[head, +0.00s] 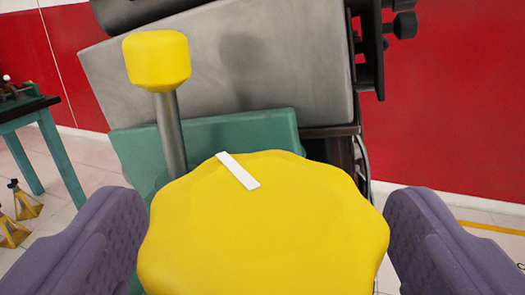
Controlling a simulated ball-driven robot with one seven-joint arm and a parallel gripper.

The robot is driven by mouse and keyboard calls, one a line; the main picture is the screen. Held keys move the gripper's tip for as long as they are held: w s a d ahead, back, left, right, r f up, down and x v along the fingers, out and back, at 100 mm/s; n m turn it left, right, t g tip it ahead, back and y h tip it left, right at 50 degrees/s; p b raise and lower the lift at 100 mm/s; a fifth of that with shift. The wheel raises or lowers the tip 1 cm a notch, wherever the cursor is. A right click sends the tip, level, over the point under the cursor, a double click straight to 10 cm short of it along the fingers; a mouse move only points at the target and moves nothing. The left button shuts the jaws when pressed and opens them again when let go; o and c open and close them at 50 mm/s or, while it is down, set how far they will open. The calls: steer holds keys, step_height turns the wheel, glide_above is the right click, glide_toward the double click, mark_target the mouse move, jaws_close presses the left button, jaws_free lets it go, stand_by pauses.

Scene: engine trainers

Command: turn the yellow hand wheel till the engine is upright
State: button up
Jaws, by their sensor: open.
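The yellow hand wheel (265,230) fills the lower middle of the head view. It has a scalloped rim and a white mark (238,170) near its top, slanting to the upper left. My gripper (262,240) is open, with one purple finger on each side of the wheel. The left finger appears very near the rim; I cannot tell whether either finger touches it. The engine (225,65), a large grey block, is behind the wheel and looks tilted in the picture. The wheel's lower edge is out of view.
A yellow knob (157,60) on a grey rod stands up left of the wheel. A green plate (205,140) is behind the wheel. A teal bench (30,115) and yellow stands (15,230) are at the left. Floor at the right is mostly clear, before a red wall (455,100).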

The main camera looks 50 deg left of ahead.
steer(key=shift+x, duration=0.8)
steer(key=c, duration=1)
steer(key=shift+o, duration=0.2)
steer(key=shift+n+g+y, duration=0.3)
steer(key=n+g+y+p, duration=0.2)
steer(key=n+g, duration=0.1)
steer(key=g, duration=0.1)
steer(key=shift+r+g, duration=0.15)
steer(key=shift+g, duration=0.25)
steer(key=shift+s+n+g+y+p, duration=0.1)
steer(key=shift+n+g+y+p, duration=0.3)
steer(key=shift+n+g, duration=0.7)
steer(key=shift+n+g+y+p, duration=0.2)
steer(key=shift+n+g+p, duration=0.45)
steer(key=shift+g, duration=0.75)
steer(key=shift+n+g, duration=0.25)
steer(key=shift+g, duration=0.05)
